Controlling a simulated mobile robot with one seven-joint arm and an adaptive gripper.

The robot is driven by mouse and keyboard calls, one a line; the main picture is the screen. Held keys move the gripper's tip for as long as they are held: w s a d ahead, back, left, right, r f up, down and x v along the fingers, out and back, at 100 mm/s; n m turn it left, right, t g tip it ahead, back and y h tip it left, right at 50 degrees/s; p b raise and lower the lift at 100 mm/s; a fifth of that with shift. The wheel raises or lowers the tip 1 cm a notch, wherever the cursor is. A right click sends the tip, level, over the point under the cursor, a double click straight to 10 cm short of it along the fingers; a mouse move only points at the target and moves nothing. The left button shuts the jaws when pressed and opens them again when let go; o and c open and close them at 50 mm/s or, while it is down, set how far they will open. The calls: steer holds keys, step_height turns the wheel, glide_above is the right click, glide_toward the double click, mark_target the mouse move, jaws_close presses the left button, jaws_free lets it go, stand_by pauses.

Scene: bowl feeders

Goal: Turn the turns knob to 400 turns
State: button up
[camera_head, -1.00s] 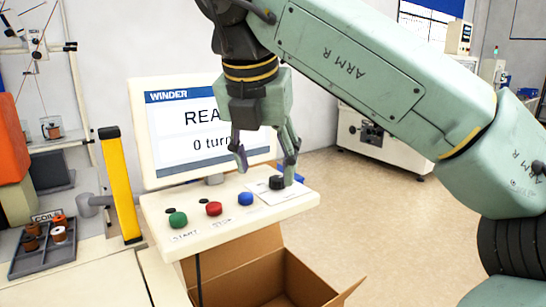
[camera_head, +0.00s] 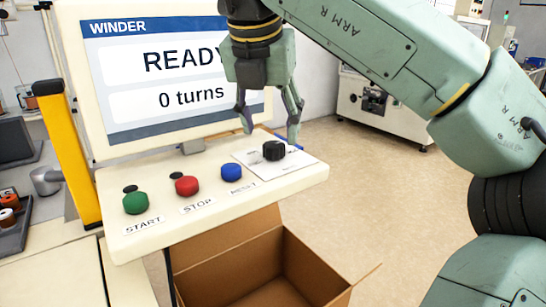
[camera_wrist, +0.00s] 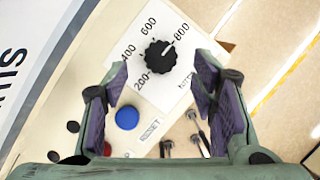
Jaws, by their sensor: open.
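The black ribbed turns knob (camera_head: 274,151) sits on a white dial plate (camera_head: 308,160) at the right end of the winder panel. In the wrist view the knob (camera_wrist: 158,57) shows a white mark pointing up and right, toward the 800 side. The numbers 200, 400, 600 and 800 stand around it. The winder screen (camera_head: 160,62) reads READY and 0 turns. My gripper (camera_head: 269,135) is open and empty above the knob. In the wrist view its fingers (camera_wrist: 160,76) stand apart on either side of the knob, with no contact visible.
Green START (camera_head: 135,203), red STOP (camera_head: 187,186) and blue RESET (camera_head: 231,172) buttons line the panel left of the knob. An open cardboard box (camera_head: 260,270) stands below the panel. A yellow post (camera_head: 68,150) rises left of the screen. The floor to the right is clear.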

mark_target(274, 144)
steer(key=shift+x, duration=2.1)
steer(key=c, duration=1.1)
steer(key=shift+c, duration=0.2)
